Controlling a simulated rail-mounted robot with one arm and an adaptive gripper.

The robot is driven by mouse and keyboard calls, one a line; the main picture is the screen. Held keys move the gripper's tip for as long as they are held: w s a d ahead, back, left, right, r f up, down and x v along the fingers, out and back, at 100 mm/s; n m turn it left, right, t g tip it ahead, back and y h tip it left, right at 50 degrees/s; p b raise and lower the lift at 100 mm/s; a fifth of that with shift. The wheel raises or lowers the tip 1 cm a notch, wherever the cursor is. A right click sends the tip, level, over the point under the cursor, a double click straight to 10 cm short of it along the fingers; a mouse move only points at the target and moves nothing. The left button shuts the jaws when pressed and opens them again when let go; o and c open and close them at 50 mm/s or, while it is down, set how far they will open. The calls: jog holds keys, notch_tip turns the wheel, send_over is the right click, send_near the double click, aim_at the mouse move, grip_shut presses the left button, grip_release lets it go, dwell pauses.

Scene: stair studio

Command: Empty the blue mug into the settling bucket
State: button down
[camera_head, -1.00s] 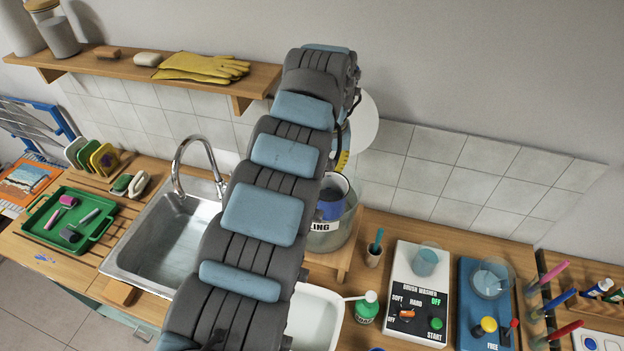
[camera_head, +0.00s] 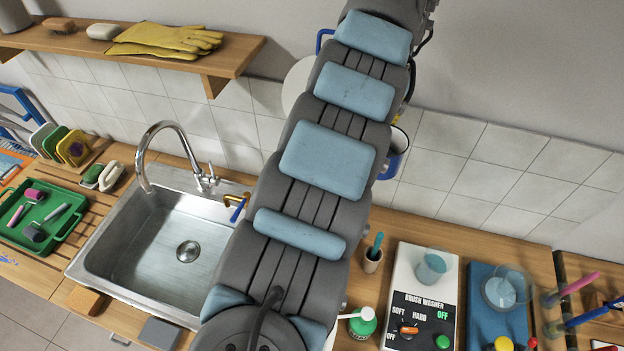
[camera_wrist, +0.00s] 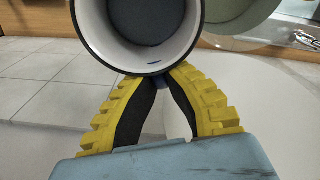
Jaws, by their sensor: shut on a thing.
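The blue mug (camera_head: 396,142) shows in the head view just right of my arm, raised in front of the tiled wall and partly hidden by the arm. The settling bucket is hidden behind my arm in the head view. A grey-green rounded form beside the mug in the wrist view may be the bucket.
A steel sink (camera_head: 165,250) with a tap (camera_head: 150,160) lies left of my arm. A shelf (camera_head: 140,50) with yellow gloves is upper left.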

jog(key=a+f+h+b, duration=0.3)
jog(key=a+h+b, duration=0.2)
jog(key=h, duration=0.8)
jog(key=a, duration=0.3)
jog(key=shift+s+a, duration=0.3)
jog(key=shift+h, duration=0.3)
jog(key=shift+a+f+b, duration=0.15)
jog(key=shift+f+b, duration=0.05)
jog(key=shift+b, duration=0.15)
